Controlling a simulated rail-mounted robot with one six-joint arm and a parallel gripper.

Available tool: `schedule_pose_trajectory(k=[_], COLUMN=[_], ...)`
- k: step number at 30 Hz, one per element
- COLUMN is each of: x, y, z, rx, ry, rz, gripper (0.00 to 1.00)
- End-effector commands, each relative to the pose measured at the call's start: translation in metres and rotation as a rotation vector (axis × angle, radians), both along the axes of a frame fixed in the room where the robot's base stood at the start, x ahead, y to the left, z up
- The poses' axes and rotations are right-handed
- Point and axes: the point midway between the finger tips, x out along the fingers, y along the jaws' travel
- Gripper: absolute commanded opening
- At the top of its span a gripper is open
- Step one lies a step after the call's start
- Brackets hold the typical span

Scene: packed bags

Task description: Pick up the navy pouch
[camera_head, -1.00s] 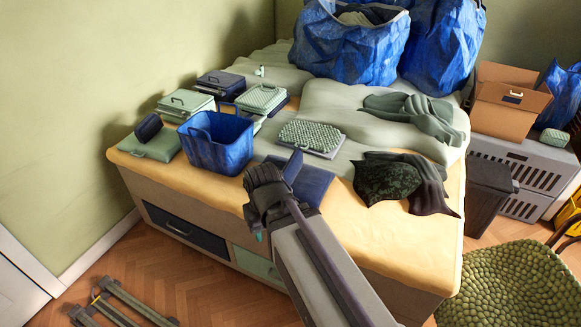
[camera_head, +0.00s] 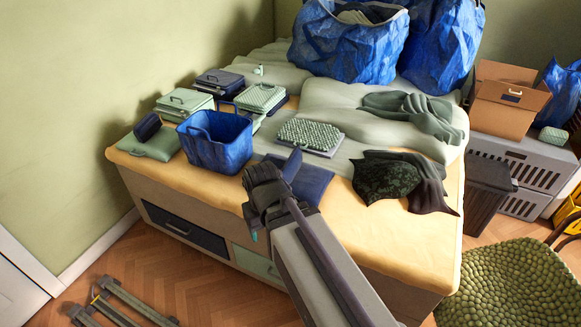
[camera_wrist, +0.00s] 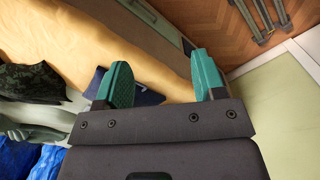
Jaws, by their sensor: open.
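A small dark navy pouch (camera_head: 147,126) lies on a flat green case at the bed's left corner in the head view. A flat navy piece (camera_head: 312,182) lies on the bed behind my gripper; part of it also shows beside the left finger in the wrist view (camera_wrist: 150,97). I cannot tell for sure which of the two the task names. My gripper (camera_wrist: 161,60) is open and empty, its teal fingers apart over the bed's front edge. In the head view my gripper (camera_head: 255,234) is right of the pouch and well apart from it, its fingers mostly hidden.
A blue basket (camera_head: 222,150) stands between the pouch and my gripper. Green cases (camera_head: 185,103) stand behind the pouch. A textured green case (camera_head: 310,135) and a dark patterned cloth (camera_head: 385,180) lie farther right. Large blue bags (camera_head: 345,45) stand at the back.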

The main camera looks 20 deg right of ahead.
Motion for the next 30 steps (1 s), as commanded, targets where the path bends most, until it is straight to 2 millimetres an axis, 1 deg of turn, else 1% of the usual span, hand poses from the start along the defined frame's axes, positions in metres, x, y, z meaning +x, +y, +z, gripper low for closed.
schedule_pose_trajectory(k=[1, 4, 11, 13, 14, 17, 18, 20, 21, 23, 24, 26, 27, 29, 30], x=[0.0, 0.0, 0.0, 0.002, 0.01, 0.072, 0.104, 0.155, 0.182, 0.218, 0.241, 0.274, 0.297, 0.328, 0.348], y=[0.0, 0.0, -0.001, -0.01, -0.018, -0.051, -0.069, -0.1, -0.118, -0.143, -0.16, -0.185, -0.2, -0.222, -0.233], z=[0.0, 0.0, -0.001, -0.006, -0.01, -0.021, -0.026, -0.032, -0.035, -0.038, -0.04, -0.043, -0.045, -0.046, -0.047], rx=[0.0, 0.0, 0.0, 0.0, 0.0, 0.001, 0.003, 0.005, 0.006, 0.007, 0.008, 0.008, 0.007, 0.006, 0.004], ry=[0.0, 0.0, 0.0, 0.0, 0.0, -0.001, -0.001, -0.004, -0.005, -0.008, -0.009, -0.013, -0.016, -0.02, -0.022], rz=[0.0, 0.0, -0.003, -0.025, -0.042, -0.102, -0.077, 0.049, 0.162, 0.342, 0.474, 0.688, 0.845, 1.105, 1.289], gripper=[0.68, 0.78, 0.79, 0.79, 0.79, 0.79, 0.79, 0.79, 0.79, 0.79, 0.79, 0.79, 0.79, 0.79, 0.79])
